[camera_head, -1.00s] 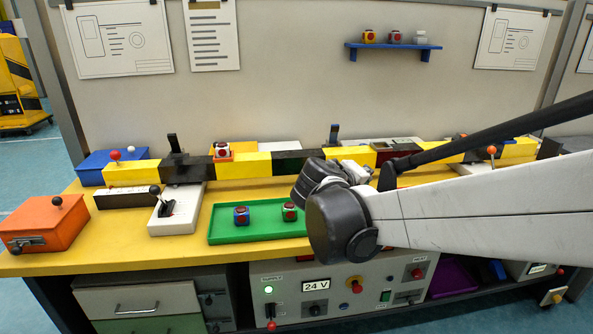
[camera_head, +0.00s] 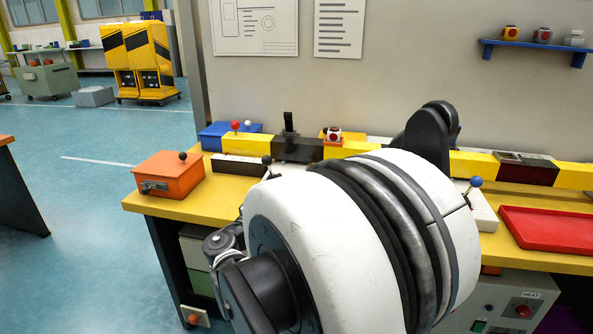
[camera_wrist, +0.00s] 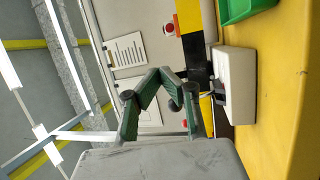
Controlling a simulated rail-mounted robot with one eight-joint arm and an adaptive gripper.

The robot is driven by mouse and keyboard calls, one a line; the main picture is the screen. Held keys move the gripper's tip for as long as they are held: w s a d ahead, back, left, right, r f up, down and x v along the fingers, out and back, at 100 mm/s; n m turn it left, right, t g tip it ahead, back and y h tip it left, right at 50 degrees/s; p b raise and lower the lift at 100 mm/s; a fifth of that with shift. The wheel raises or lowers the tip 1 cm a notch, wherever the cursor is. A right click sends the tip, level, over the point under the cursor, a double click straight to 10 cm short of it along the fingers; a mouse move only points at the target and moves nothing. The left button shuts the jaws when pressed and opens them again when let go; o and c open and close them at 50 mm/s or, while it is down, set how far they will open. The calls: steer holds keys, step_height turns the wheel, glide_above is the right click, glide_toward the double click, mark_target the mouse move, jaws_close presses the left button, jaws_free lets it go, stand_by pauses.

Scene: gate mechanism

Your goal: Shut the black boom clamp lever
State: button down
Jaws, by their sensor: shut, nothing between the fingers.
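The black boom clamp (camera_head: 298,150) sits around the yellow-and-black boom at the back of the bench in the head view. Its black lever (camera_head: 289,124) stands upright above the block. In the wrist view, which is turned on its side, the black block (camera_wrist: 196,62) shows between yellow boom parts, beyond the fingers. The lever cannot be made out clearly there. My gripper (camera_wrist: 165,76) is shut and empty, with its green-and-black fingers together. It appears apart from the clamp. In the head view my large white arm link hides much of the bench.
An orange box (camera_head: 170,174) stands at the bench's left end, with a blue box (camera_head: 227,134) behind it. A white lever box (camera_wrist: 236,85) and green tray (camera_wrist: 240,8) lie nearby. A red tray (camera_head: 550,229) is at right.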

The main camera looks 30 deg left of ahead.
mark_target(265, 164)
steer(key=s+a+f+n+t+y, duration=0.1)
steer(key=s+a+f, duration=0.3)
steer(key=s+a, duration=0.5)
steer(key=shift+n+y+b, duration=0.4)
steer(key=shift+n+y, duration=0.2)
steer(key=shift+y, duration=0.2)
steer(key=shift+w, duration=0.15)
steer(key=b+x, duration=0.1)
steer(key=x, duration=0.6)
steer(key=b+x, duration=0.1)
steer(key=x, duration=0.5)
steer(key=shift+w+a+r+b, duration=0.15)
steer(key=shift+w+r+b, duration=0.15)
steer(key=shift+r, duration=0.05)
steer(key=shift+w, duration=0.1)
